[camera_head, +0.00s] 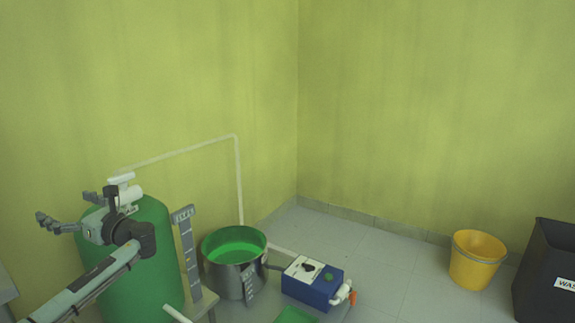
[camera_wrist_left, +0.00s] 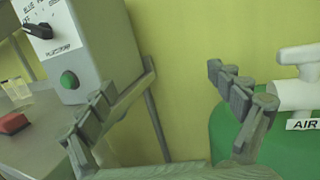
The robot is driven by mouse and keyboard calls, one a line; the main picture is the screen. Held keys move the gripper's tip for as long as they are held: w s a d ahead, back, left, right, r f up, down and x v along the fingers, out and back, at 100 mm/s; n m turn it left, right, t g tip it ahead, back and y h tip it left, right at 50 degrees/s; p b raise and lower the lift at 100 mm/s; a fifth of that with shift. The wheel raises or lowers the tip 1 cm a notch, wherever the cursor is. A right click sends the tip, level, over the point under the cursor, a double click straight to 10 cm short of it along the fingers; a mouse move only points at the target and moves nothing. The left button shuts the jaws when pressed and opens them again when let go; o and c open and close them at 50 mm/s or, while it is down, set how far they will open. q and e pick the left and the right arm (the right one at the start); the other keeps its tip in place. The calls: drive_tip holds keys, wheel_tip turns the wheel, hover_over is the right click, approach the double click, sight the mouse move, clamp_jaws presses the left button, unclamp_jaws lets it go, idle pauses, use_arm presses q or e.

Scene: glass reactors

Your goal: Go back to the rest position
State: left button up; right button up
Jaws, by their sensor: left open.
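My left gripper (camera_head: 66,208) is open and empty in the head view, in the air at the upper left of the green tank (camera_head: 150,275). My left arm comes in from the lower left and partly hides the tank. My right gripper is not in view.
A grey control box (camera_wrist_left: 85,45) with a black switch and green button stands left. A metal pot (camera_head: 228,278) with green contents and a blue-white pump unit (camera_head: 312,282) stand right of the tank. A yellow bucket (camera_head: 476,262) and black bin (camera_head: 545,275) are far right.

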use_arm(q)
drive_tip(key=s+d+f+n+h, duration=0.1)
drive_tip(key=s+f+n+h, duration=0.3)
drive_tip(key=f, duration=0.7)
drive_tip(key=s+d+f+h, duration=0.15)
drive_tip(key=s+f, duration=0.35)
drive_tip(key=f, duration=0.5)
drive_tip(key=s+f+n+h, duration=0.25)
drive_tip(key=s+f, duration=0.25)
drive_tip(key=f, duration=0.6)
drive_tip(key=s+d+f+n+g+h, duration=0.1)
drive_tip(key=s+d+f+n+h, duration=0.15)
drive_tip(key=s+f+n, duration=0.55)
drive_tip(key=s+d+f+n+g+h, duration=0.15)
drive_tip(key=s+f+h, duration=0.25)
drive_tip(key=s, duration=0.8)
drive_tip(key=s+d+f+n+h, duration=0.1)
drive_tip(key=d+f+n, duration=0.1)
drive_tip(key=d, duration=0.8)
drive_tip(key=s+d+f+n+h, duration=0.1)
drive_tip(key=d+f, duration=0.3)
drive_tip(key=d, duration=0.6)
drive_tip(key=shift+s+d+f+n+h, duration=0.2)
drive_tip(key=shift+s+d+n+h, duration=0.25)
drive_tip(key=shift+h, duration=0.3)
